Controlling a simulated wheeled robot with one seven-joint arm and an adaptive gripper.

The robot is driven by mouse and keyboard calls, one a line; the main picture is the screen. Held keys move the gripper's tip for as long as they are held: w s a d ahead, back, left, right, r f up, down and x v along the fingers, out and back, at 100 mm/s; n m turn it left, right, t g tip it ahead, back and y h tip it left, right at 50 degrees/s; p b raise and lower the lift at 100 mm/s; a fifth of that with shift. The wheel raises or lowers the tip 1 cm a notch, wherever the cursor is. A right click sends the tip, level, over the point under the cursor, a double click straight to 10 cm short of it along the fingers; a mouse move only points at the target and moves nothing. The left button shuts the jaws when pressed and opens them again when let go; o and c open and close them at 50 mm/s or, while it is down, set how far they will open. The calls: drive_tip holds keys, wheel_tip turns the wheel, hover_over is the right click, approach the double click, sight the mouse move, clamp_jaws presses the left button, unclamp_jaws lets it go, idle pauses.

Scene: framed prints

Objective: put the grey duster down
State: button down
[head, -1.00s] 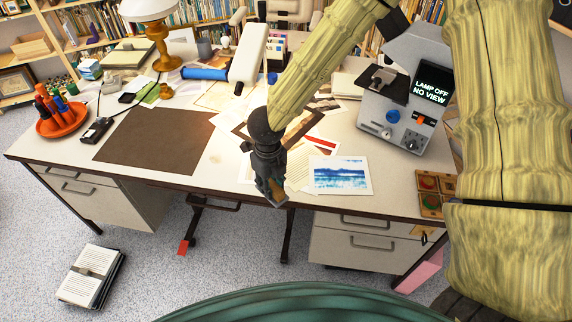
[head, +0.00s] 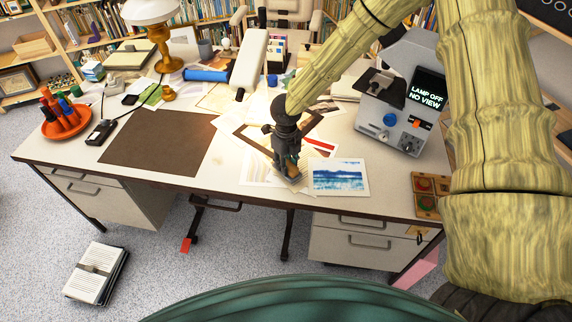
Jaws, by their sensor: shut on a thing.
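My gripper (head: 289,170) points down over the papers near the front edge of the desk (head: 230,187). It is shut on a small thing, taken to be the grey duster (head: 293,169). Only a little brown and grey of it shows between the dark fingers, and the rest is hidden. I cannot tell whether it touches the papers below. The blue seascape print (head: 338,178) lies just right of the gripper.
A dark brown mat (head: 158,143) lies bare at the left. The microscope-like viewer (head: 393,125) stands to the right, with a wooden tray (head: 426,205) near the right edge. Loose papers and an empty frame (head: 250,134) surround the gripper. An orange dish of pens (head: 63,128) is far left.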

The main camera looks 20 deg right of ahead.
drive_tip(key=shift+f, duration=0.9)
drive_tip(key=shift+f, duration=0.15)
drive_tip(key=c, duration=1.2)
unclamp_jaws()
drive_tip(key=shift+o, duration=0.2)
wheel_tip(320, 180, up, 12)
drive_tip(key=shift+r+b, duration=0.15)
drive_tip(key=shift+b, duration=0.55)
